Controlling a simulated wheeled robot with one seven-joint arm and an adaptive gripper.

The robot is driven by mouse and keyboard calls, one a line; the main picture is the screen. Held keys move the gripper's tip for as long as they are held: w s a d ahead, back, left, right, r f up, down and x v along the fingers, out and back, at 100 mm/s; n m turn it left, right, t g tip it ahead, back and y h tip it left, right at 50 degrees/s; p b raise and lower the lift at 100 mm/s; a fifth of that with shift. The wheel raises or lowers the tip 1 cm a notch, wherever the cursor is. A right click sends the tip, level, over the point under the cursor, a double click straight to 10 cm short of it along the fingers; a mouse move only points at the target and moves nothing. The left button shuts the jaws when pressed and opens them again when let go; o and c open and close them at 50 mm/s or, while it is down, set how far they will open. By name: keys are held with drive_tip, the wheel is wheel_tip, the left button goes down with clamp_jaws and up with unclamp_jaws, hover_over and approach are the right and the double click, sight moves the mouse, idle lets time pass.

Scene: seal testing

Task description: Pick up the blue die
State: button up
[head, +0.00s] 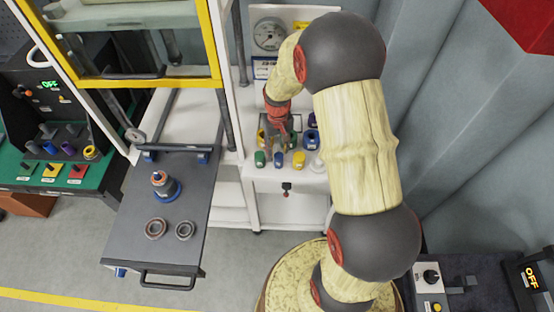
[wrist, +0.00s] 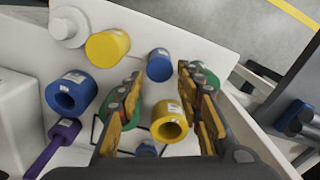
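A blue ring-shaped die (wrist: 66,98) with a dark hole and a white label lies at left in the wrist view, outside my fingers. In the head view a blue ring (head: 312,143) sits right of my gripper on the white shelf. My gripper (wrist: 159,75) is open and points down over the shelf, with no object held. A yellow ring (wrist: 170,127) shows between its fingers, nearer the palm, and a small blue cylinder (wrist: 160,65) shows just past the fingertips. Contact with the fingers cannot be told. Green pieces are partly hidden behind both fingers.
A yellow cylinder (wrist: 107,47), a white cylinder (wrist: 70,27) and a purple handled piece (wrist: 53,148) stand close by. A dark cart (head: 133,225) with a stacked part and two rings is at left. A white cabinet with a yellow-framed window (head: 150,62) rises beside the shelf.

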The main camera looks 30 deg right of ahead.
sight(279, 155)
drive_tip(key=f, duration=0.3)
drive_tip(key=s+f, duration=0.1)
drive_tip(key=f, duration=0.1)
drive_tip(key=shift+f, duration=0.1)
drive_tip(key=c, duration=0.4)
clamp_jaws()
